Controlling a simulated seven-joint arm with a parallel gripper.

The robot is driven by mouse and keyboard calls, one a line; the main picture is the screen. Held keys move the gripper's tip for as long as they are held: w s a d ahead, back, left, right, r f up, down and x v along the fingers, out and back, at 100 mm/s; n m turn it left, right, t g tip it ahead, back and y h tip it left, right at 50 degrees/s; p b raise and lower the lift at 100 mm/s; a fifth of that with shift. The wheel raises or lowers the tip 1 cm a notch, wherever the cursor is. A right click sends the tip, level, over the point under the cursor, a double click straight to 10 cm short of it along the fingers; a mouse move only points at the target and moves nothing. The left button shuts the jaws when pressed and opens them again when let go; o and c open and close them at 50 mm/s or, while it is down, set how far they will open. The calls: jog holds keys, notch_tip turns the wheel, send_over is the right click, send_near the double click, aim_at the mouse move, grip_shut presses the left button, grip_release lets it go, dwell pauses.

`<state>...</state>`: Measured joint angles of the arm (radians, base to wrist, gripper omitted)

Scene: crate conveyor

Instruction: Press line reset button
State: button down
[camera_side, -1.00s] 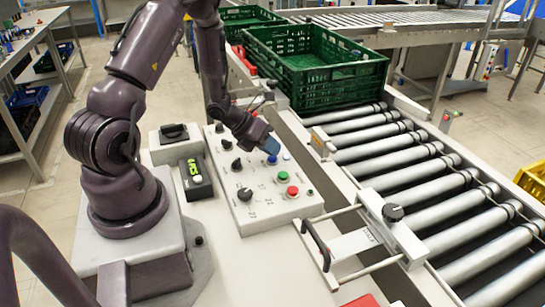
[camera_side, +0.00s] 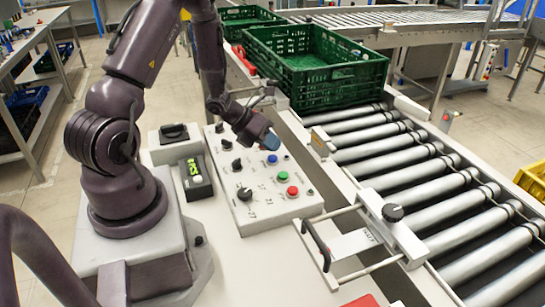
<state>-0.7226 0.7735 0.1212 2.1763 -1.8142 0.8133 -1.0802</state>
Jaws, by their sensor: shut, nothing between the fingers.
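The control panel (camera_side: 240,205) is a light grey box with dark knobs and several coloured buttons. A blue button (camera_side: 272,159) is near its upper right, a green button (camera_side: 283,177) sits below it and a red button (camera_side: 292,191) is lower still. The labels are too small to read, so I cannot tell which one is marked reset. My gripper (camera_side: 270,143) is shut and empty. It is above the panel's far right part, just above the blue button in the picture, and looks apart from it.
A small device with a lit green display (camera_side: 193,169) stands left of the panel. A green crate (camera_side: 315,70) sits on the roller conveyor (camera_side: 405,165) behind.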

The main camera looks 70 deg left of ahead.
aim_at(271, 157)
jog(key=shift+r, duration=2.55)
jog(key=shift+s+d+f+m, duration=0.1)
jog(key=shift+d+m, duration=0.05)
jog(key=shift+m, duration=0.4)
jog(key=shift+s+d+m, duration=0.1)
jog(key=shift+d+m, duration=0.05)
jog(key=shift+m, duration=0.4)
jog(key=s+d+r+n+g+y, duration=0.1)
jog(key=s+d+r+n, duration=0.3)
jog(key=n, duration=0.7)
jog(key=s+d+r+n+g+y, duration=0.1)
jog(key=s+d+r+n, duration=0.3)
jog(key=d+r+n, duration=0.4)
jog(key=s+d+r+n+g, duration=0.1)
jog(key=s+d+r+n, duration=0.3)
jog(key=r+n, duration=0.6)
jog(key=d+n, duration=0.2)
jog(key=n, duration=0.1)
jog(key=shift+s+d+r+n+y, duration=0.2)
jog(key=shift+s+d+n+y, duration=0.15)
jog(key=shift+d+n+y, duration=0.05)
